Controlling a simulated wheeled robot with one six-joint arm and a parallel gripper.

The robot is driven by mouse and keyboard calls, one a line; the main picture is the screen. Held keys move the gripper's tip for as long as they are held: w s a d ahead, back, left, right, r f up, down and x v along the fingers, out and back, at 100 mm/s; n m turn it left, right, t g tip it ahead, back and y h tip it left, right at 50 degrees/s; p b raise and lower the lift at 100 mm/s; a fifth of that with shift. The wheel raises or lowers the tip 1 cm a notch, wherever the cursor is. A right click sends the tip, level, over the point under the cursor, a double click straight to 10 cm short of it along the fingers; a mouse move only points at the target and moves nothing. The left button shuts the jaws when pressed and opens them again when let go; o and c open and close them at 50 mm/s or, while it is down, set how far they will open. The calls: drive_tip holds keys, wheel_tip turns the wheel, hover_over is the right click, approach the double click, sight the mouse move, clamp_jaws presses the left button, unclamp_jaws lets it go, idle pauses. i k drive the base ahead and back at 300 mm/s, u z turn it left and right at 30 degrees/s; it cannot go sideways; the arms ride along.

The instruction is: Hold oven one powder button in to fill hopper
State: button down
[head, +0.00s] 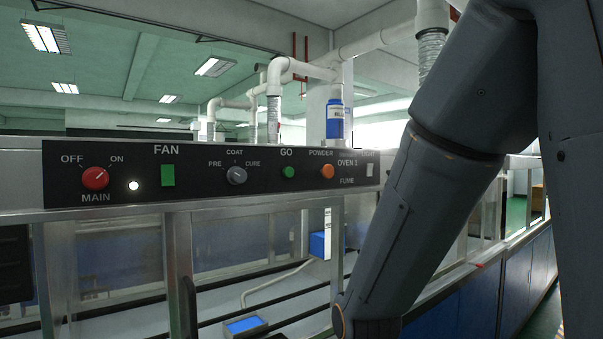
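The orange round powder button (327,171) sits on the black control panel (258,194) under the label POWDER, beside the text OVEN 1. Nothing touches the button. A blue tray with a pale rim (245,326) lies low inside the oven, below the panel; I cannot tell whether it is the hopper. A blue container (334,122) with a white label stands above the panel, behind the button. My arm comes down on the right; its gripper is out of view.
The panel also carries the red MAIN knob (95,178), a lit white lamp (134,185), the green FAN switch (168,175), the grey PRE/COAT/CURE knob (237,175), the green GO button (288,172) and a white switch (370,170). Metal posts stand below. Space before the button looks clear.

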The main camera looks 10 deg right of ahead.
sight(327, 171)
drive_tip(key=k, duration=1.25)
drive_tip(key=u, duration=0.6)
drive_tip(key=i, duration=1.05)
drive_tip(key=z, duration=0.5)
